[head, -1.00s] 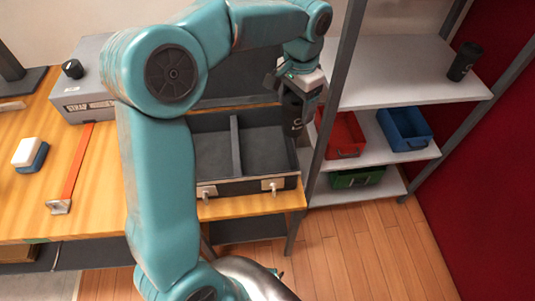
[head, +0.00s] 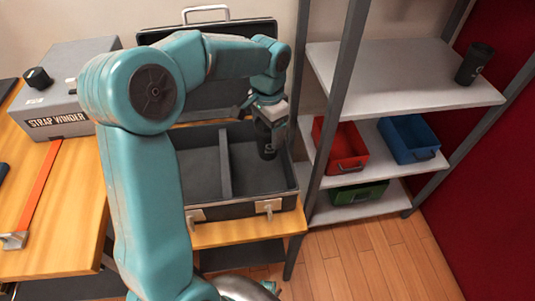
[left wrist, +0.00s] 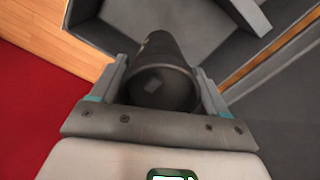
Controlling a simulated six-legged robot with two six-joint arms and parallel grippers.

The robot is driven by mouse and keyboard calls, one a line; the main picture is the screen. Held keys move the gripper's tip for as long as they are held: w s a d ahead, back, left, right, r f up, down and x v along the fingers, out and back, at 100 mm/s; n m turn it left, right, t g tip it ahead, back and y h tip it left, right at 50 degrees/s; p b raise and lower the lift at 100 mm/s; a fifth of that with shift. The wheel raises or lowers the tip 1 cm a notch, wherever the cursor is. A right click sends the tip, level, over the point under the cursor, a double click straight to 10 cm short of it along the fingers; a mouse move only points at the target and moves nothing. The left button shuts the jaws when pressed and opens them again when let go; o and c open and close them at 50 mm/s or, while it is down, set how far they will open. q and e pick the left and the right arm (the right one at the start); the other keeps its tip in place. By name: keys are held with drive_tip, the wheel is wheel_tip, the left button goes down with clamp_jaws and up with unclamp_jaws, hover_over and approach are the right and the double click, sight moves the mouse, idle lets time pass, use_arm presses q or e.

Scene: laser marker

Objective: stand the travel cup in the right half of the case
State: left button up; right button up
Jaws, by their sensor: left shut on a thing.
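The black travel cup (head: 266,142) is in my left gripper (head: 268,122), shut around its upper part. The cup hangs nearly upright over the right half of the open dark case (head: 244,208), right of its divider (head: 224,160). I cannot tell whether its base touches the case floor. In the left wrist view the cup (left wrist: 160,72) sits between both fingers, with the case wall beyond it. The left part of the case is partly hidden by my arm.
The case lid stands open at the back. A grey shelf (head: 400,80) to the right holds another dark cup (head: 475,64), with red (head: 340,148) and blue (head: 408,138) bins below. A shelf post (head: 335,110) rises close to the case's right side. A grey strapping machine (head: 65,85) stands left.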

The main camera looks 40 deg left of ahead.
sight(268, 150)
use_arm(q)
wheel_tip(268, 150, down, 8)
drive_tip(key=shift+f+b, duration=0.25)
drive_tip(key=shift+b, duration=0.35)
drive_tip(key=shift+f, duration=0.1)
drive_tip(key=o, duration=0.7)
drive_tip(key=shift+r, duration=0.25)
wheel_tip(268, 150, up, 12)
drive_tip(key=shift+f+p, duration=0.1)
drive_tip(key=shift+p, duration=1.05)
